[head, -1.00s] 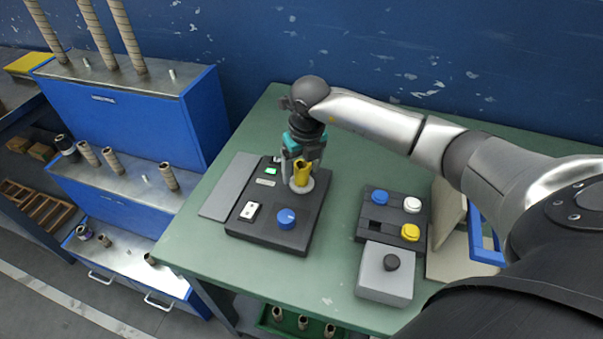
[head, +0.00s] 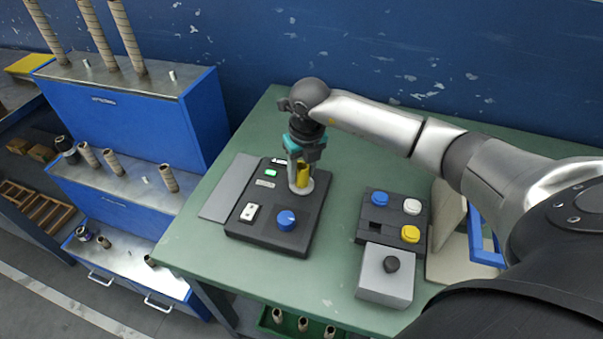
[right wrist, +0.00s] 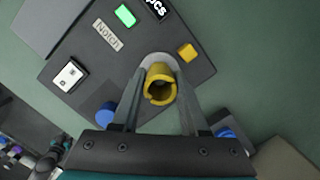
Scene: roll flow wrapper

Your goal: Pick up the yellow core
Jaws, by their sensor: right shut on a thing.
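The yellow core (head: 303,174) is a short hollow tube with a notch in its rim. It stands upright on a pale round disc (head: 301,188) on the dark control panel (head: 257,232). My right gripper (head: 302,180) points down over it, with its fingers shut on the core from both sides. In the right wrist view, the core (right wrist: 160,85) sits between the two fingers (right wrist: 158,100), its open top facing the camera. The fingers hide part of its sides. My left gripper is not in view.
The panel carries a blue knob (head: 286,219), a white switch (head: 250,212) and a yellow square (right wrist: 188,52). A button box (head: 379,228) and a grey box (head: 386,275) stand to the right. Blue drawer units (head: 125,120) with brown cores are at left. Green tabletop between is clear.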

